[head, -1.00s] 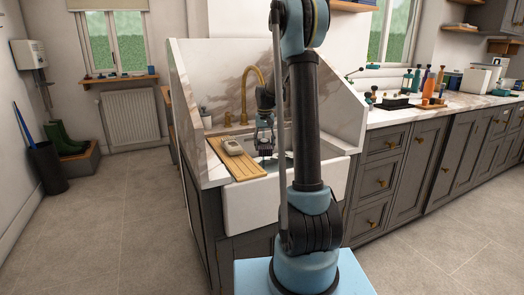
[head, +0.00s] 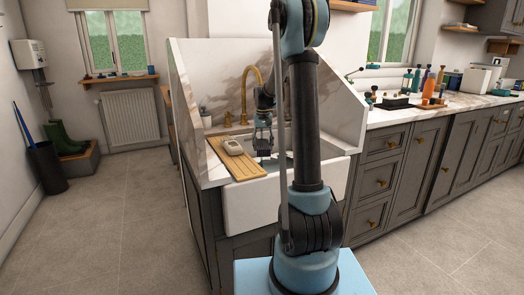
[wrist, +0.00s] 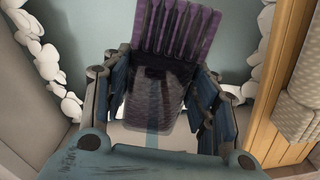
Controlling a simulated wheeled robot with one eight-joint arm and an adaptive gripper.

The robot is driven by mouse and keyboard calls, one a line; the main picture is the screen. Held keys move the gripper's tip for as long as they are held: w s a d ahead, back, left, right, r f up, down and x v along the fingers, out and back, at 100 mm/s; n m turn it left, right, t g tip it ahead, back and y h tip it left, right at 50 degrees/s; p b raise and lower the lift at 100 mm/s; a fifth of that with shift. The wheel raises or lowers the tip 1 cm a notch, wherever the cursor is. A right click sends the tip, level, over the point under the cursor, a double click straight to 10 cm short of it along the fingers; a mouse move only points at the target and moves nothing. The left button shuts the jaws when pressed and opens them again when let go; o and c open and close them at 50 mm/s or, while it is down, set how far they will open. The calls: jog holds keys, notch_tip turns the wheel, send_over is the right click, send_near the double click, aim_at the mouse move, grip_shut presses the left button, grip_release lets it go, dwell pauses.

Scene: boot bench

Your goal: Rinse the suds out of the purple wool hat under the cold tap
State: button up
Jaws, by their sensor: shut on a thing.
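The purple wool hat (wrist: 178,32) shows in the wrist view, with a ribbed purple band at the top and a darker, greyish part between the fingers. My gripper (wrist: 160,88) is shut on this darker part. In the head view my gripper (head: 263,150) hangs low over the white sink (head: 258,203), and the hat is too small and dark to make out. The brass tap (head: 251,88) arches up behind the sink, close to my gripper. White suds (wrist: 48,68) line the basin on both sides in the wrist view. I cannot tell whether water runs.
A slatted wooden board (head: 236,162) lies over the sink's left part with a rolled grey-beige item (head: 233,146) on it. The board's edge is close to my gripper's right side in the wrist view. Marble splashbacks (head: 210,85) stand behind and beside the sink.

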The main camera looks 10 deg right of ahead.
jog(key=shift+w+d, duration=0.25)
jog(key=shift+d, duration=0.2)
jog(key=s+d, duration=0.4)
jog(key=s, duration=0.2)
jog(key=shift+s, duration=0.4)
dwell(0.5)
dwell(1.2)
jog(key=s+d+r, duration=0.2)
jog(key=s+r, duration=0.2)
jog(key=shift+d, duration=0.35)
jog(key=shift+s, duration=0.1)
dwell(0.6)
